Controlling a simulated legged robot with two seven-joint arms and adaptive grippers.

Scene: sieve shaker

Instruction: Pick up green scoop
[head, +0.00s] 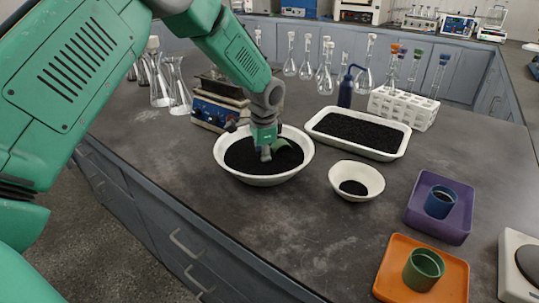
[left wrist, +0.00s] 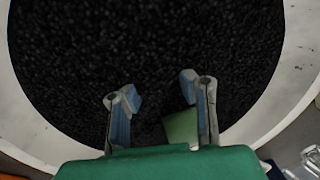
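The green scoop (head: 287,152) lies in the large white bowl (head: 232,173), partly sunk in or resting on black granules, and my gripper hides part of it. My left gripper (head: 266,154) points down into this bowl, just left of the scoop. In the left wrist view the two fingers of my left gripper (left wrist: 158,95) are apart, with black granules below. A flat green part of the scoop (left wrist: 182,127) shows beside the right finger, on its inner side. I cannot tell whether it touches the finger. My right gripper is not in view.
A small white bowl (head: 345,171) and a white tray (head: 398,153) of black granules stand right of the large bowl. A blue device (head: 212,114) stands behind left. A purple tray (head: 452,234) and an orange tray (head: 452,275) hold cups. The front counter middle is clear.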

